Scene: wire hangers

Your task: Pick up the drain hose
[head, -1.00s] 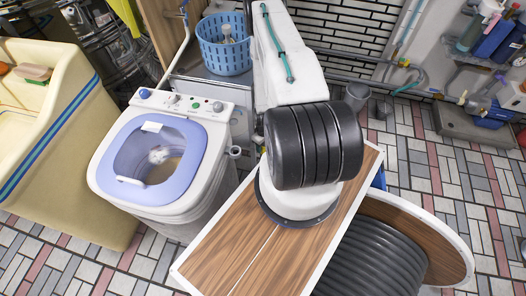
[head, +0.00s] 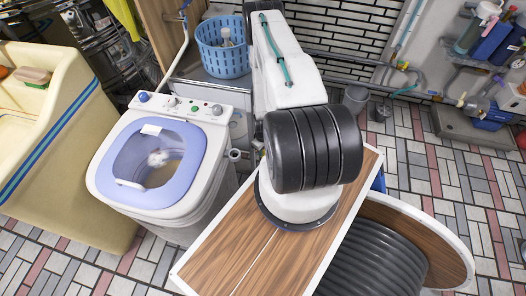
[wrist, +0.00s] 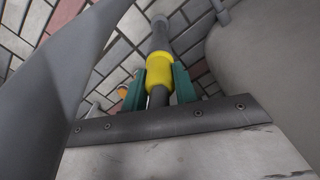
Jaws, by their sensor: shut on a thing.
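The drain hose (wrist: 159,42) is a dark grey tube with a yellow collar in the wrist view. It runs from the top middle down between the jaws. My gripper (wrist: 160,84) has two green fingers, one on each side of the yellow collar, and is shut on the hose. The hose's lower end is hidden behind the gripper's edge. In the head view my arm hides the gripper, and I cannot make out the held hose there.
A white and lavender washing machine (head: 205,163) stands left of my arm. A blue basket (head: 222,62) sits behind it. A cream sink (head: 80,185) is at far left. Tiled floor is open at right, with a grey tray (head: 465,128) near the wall.

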